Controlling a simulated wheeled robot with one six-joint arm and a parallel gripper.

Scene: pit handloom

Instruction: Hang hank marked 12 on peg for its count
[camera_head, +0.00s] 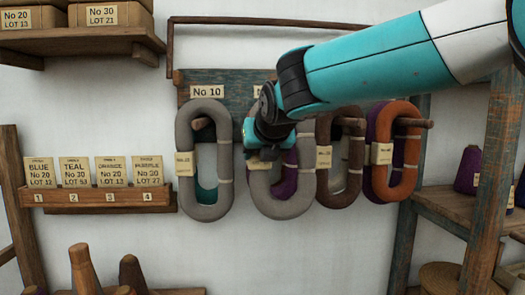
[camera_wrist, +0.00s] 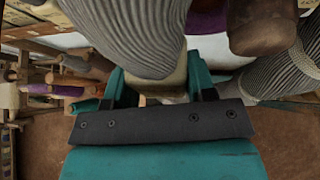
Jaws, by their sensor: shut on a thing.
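My gripper (camera_head: 260,150) is in front of the peg board, at the second hank position from the left. It is shut on a grey hank (camera_head: 286,207), which hangs as an upright loop in front of a purple hank (camera_head: 289,176). In the wrist view my gripper (camera_wrist: 158,88) closes around a pale band on the ribbed grey hank (camera_wrist: 140,35). My wrist covers the hank's upper part and the peg there. Its tag (camera_head: 258,164) shows partly; its number cannot be read. The peg board (camera_head: 225,90) has a No 10 label (camera_head: 206,91); my arm hides the other labels.
Another grey hank (camera_head: 221,150) hangs on the left peg, over a teal one. A brown hank (camera_head: 352,135) and an orange hank (camera_head: 411,120) hang to the right, close together. A card rack (camera_head: 105,197) and shelf (camera_head: 95,38) are left; shelving (camera_head: 455,205) stands right.

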